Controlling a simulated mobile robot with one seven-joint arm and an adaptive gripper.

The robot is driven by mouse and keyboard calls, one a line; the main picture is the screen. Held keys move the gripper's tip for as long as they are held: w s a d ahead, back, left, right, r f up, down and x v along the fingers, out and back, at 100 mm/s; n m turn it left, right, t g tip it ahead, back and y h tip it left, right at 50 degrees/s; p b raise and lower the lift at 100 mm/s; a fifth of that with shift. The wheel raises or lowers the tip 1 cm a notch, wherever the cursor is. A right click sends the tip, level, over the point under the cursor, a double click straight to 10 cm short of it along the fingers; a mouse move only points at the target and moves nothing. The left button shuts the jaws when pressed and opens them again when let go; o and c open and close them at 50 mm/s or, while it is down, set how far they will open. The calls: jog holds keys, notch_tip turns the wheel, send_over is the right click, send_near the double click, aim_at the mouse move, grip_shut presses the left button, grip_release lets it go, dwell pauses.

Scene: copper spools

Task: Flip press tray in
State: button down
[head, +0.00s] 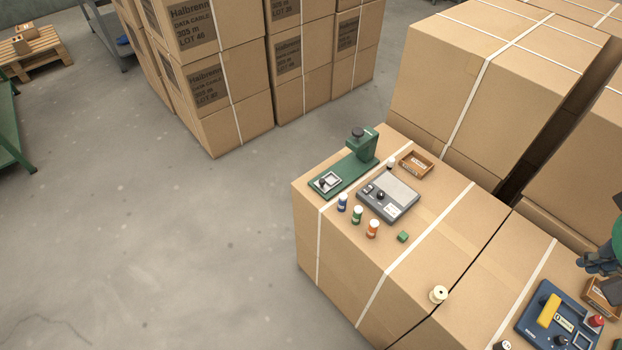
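A green press (362,147) with a black knob on top stands on the strapped cardboard box in the middle right of the head view. Its flat green base reaches left and toward me. A small light square tray (328,182) sits at the far left end of that base, apart from the press head. My gripper (596,266) shows dark at the right edge, partly cut off, above another box and well away from the press. Its fingers are too small and dark to tell whether they are open.
Beside the press are a grey device (388,197), an orange-brown bin (416,163), several small bottles (357,214) and a green block (403,237). A cream spool (438,294) and a blue tray device (556,320) lie nearer me. The floor at left is clear.

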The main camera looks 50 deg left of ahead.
jog(key=w+a+f+n+p, duration=0.2)
jog(key=w+a+n+p, duration=0.15)
jog(key=a, duration=0.85)
jog(key=w+a+f+n+g+h+p, duration=0.1)
jog(key=w+a+f+n+p, duration=0.3)
jog(key=a, duration=0.9)
jog(key=w+a+f+n+p, duration=0.1)
jog(key=w+a+n, duration=0.4)
jog(key=a, duration=0.7)
jog(key=s+a+f+n+p, duration=0.25)
jog(key=s+a+f, duration=0.2)
jog(key=a, duration=0.45)
jog(key=s+a+f+n+p, duration=0.1)
jog(key=s+a+f+n, duration=0.2)
jog(key=a+f, duration=0.4)
jog(key=s+a+f+n+p, duration=0.25)
jog(key=s+a+f, duration=0.2)
jog(key=a, duration=0.55)
jog(key=s+a+f+n+h+p, duration=0.1)
jog(key=s+a+f+n+p, duration=0.1)
jog(key=s+a+f, duration=0.5)
notch_tip(320, 180, down, 2)
jog(key=shift+s+f+n+t, duration=0.3)
jog(key=shift+s+n, duration=0.3)
jog(key=shift+n, duration=0.25)
jog(key=shift+d, duration=0.1)
